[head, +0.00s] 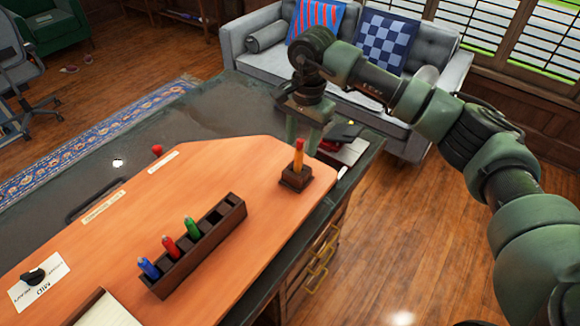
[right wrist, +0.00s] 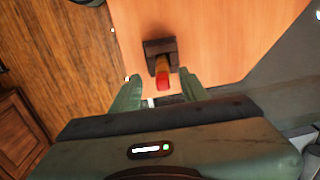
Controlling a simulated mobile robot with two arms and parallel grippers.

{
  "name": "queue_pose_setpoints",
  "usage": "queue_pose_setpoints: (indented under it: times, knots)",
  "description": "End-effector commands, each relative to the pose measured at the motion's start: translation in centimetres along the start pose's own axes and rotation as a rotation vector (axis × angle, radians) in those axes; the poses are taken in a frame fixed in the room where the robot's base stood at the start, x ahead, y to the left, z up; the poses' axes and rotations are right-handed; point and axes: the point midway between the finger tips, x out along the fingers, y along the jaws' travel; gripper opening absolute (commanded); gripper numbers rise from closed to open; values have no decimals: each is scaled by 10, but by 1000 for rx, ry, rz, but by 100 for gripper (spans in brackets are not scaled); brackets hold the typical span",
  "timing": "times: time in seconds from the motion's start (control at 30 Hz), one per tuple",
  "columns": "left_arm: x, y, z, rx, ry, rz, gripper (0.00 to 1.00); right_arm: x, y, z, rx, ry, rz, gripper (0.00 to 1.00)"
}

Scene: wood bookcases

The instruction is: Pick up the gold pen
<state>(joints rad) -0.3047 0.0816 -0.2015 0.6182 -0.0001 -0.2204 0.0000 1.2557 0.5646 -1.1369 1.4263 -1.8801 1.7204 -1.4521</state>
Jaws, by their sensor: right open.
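The gold pen (head: 298,158), orange-gold with a red top, stands upright in a small dark wooden holder (head: 295,181) near the right end of the orange desk board. In the right wrist view the gripper's fingers (right wrist: 160,91) spread to both sides of the red top. I cannot tell whether they touch it. My left gripper is not in view.
A dark rack (head: 200,248) with blue, red and green pens and empty slots stands on the board (head: 225,165). A red-topped item (head: 157,150) is at the board's far edge. Dark and red items (head: 345,140) lie behind the pen. A grey sofa (head: 265,55) stands beyond the desk.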

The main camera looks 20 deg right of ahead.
Motion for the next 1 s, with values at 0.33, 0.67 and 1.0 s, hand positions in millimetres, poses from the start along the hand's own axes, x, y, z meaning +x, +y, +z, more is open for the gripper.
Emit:
queue_pose_setpoints:
  times: [0.33, 0.67, 1.0]
  knots:
    - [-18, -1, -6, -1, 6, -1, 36, 33, -1, 2, -13, 1, 7, 44]
    - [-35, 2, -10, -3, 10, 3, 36, 75, -5, 2, -11, 3, 4, 44]
    - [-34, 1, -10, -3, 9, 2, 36, 76, -5, 1, -11, 4, 2, 14]
